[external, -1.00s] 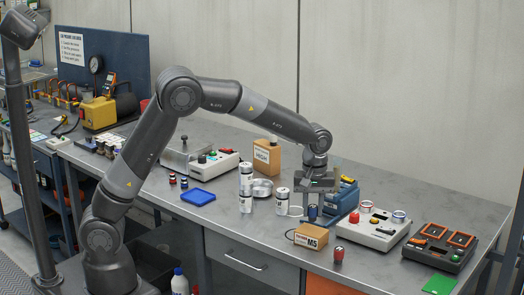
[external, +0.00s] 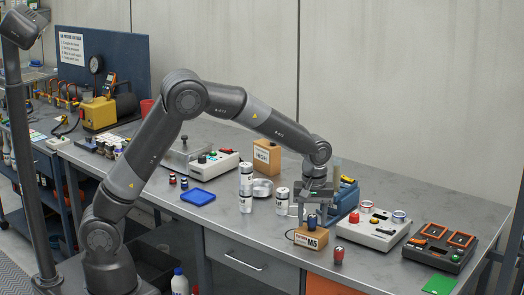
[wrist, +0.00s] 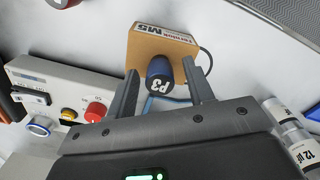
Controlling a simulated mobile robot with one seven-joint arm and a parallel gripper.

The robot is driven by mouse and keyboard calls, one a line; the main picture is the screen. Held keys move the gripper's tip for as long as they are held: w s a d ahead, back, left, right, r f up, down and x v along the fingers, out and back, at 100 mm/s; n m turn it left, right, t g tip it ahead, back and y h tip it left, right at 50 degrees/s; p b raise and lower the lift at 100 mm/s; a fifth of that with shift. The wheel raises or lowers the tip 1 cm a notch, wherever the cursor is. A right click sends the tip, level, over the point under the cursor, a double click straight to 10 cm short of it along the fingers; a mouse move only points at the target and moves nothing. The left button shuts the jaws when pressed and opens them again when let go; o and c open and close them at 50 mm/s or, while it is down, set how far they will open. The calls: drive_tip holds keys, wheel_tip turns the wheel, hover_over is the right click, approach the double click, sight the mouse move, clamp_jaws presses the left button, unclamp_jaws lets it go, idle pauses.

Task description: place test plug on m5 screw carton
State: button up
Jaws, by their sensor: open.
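The test plug, a blue cylinder with a dark end marked P3 (wrist: 160,76), is between my gripper's fingers in the wrist view. In the external view the blue plug (external: 312,221) appears upright on top of the m5 screw carton (external: 311,239), a small brown box with a white M5 label. The carton (wrist: 150,42) also shows behind the plug in the wrist view. My gripper (external: 312,218) is open, pointing down over the carton, with one finger on each side of the plug. The plug's contact with the carton is partly hidden.
A red plug (external: 338,256) stands right of the carton near the table's front edge. A control box (external: 374,230) with a red button is at right. White-labelled cans (external: 282,200) stand at left. A blue bin (external: 343,203) is close behind my gripper.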

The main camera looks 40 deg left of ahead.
sight(312, 216)
drive_tip(key=shift+r, duration=0.1)
wheel_tip(312, 216, up, 12)
drive_tip(key=s+a+r+m+t+h, duration=0.1)
drive_tip(key=s+a+r, duration=0.15)
drive_tip(key=a, duration=0.35)
drive_tip(key=s+a+r, duration=0.1)
drive_tip(key=a+r, duration=0.3)
drive_tip(key=a, duration=0.2)
drive_tip(key=s+a+r+m+t, duration=0.2)
drive_tip(key=s+a+m+t, duration=0.15)
drive_tip(key=s+a, duration=1)
drive_tip(key=s+a+f+m, duration=0.1)
drive_tip(key=s+a, duration=0.2)
drive_tip(key=s, duration=0.1)
drive_tip(key=s+a+f+m+t+y, duration=0.1)
drive_tip(key=s+a+f, duration=0.1)
drive_tip(key=s+a, duration=0.2)
drive_tip(key=shift+f, duration=0.25)
